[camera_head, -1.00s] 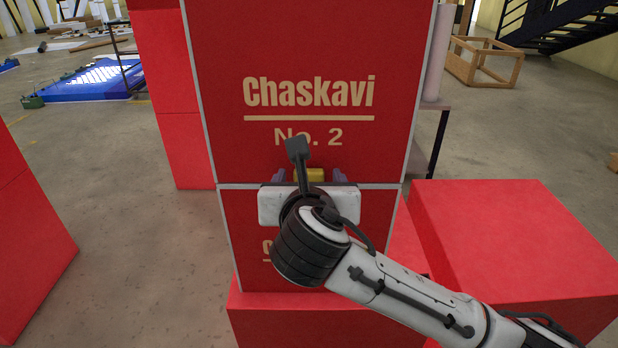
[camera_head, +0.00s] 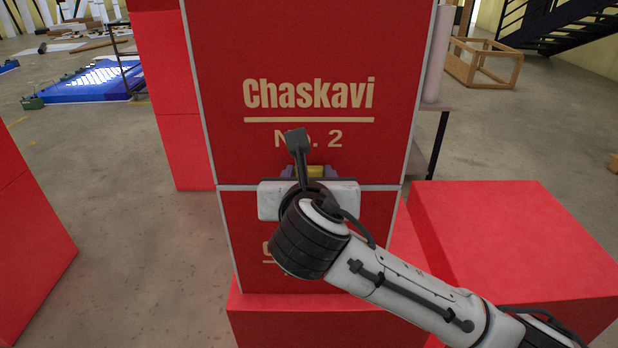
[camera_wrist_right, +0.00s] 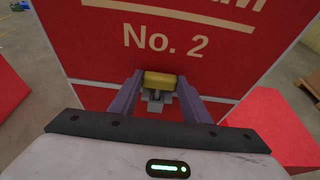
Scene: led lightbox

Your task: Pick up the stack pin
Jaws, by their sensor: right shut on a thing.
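The stack pin (camera_head: 317,171) is a small yellow block in front of the red lightbox panel lettered "Chaskavi No. 2" (camera_head: 300,60). My right gripper (camera_head: 308,172) is shut on it, just above the seam between the upper and lower panels. In the right wrist view the pin (camera_wrist_right: 165,80) sits between the two purple-grey fingers (camera_wrist_right: 163,92), with a grey metal piece (camera_wrist_right: 155,97) below it. I cannot tell whether the pin still touches the panel. My wrist hides part of the head view. My left gripper is not in view.
Red boxes stand at right (camera_head: 510,240) and at left (camera_head: 30,240), with another red column (camera_head: 165,90) behind. A blue platform (camera_head: 90,82), a wooden frame (camera_head: 482,65) and dark stairs (camera_head: 570,22) are farther back. Grey floor is open at lower left.

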